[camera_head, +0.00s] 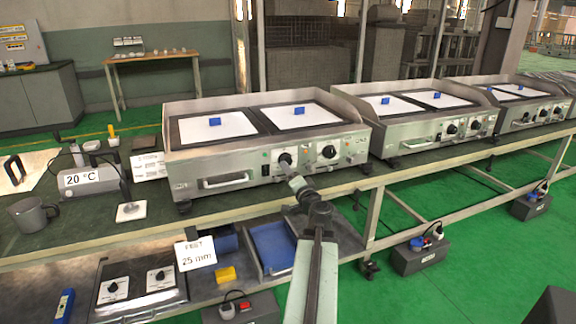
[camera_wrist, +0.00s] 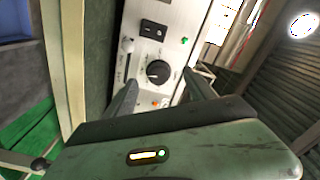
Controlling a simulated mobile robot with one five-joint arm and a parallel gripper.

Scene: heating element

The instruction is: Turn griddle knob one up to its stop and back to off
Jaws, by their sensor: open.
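The nearest griddle (camera_head: 190,165) stands on the long bench, with two knobs on its steel front panel. Its left knob (camera_head: 285,158) is partly covered by my gripper (camera_head: 290,172) in the head view. The right knob (camera_head: 329,152) is black on a white dial and stands clear. In the wrist view one round black knob (camera_wrist: 158,72) sits on the panel, between and beyond the fingertips of my gripper (camera_wrist: 161,78). The fingers are apart, one to each side of it, with no contact visible. The knob's pointer setting is too small to read.
The panel beside the knob holds a black switch (camera_wrist: 154,30) and a green lamp (camera_wrist: 184,40). A drawer handle (camera_head: 224,181) is left of the knobs. More griddles (camera_head: 420,130) stand to the right. A blue tray (camera_head: 272,248) lies on the lower shelf.

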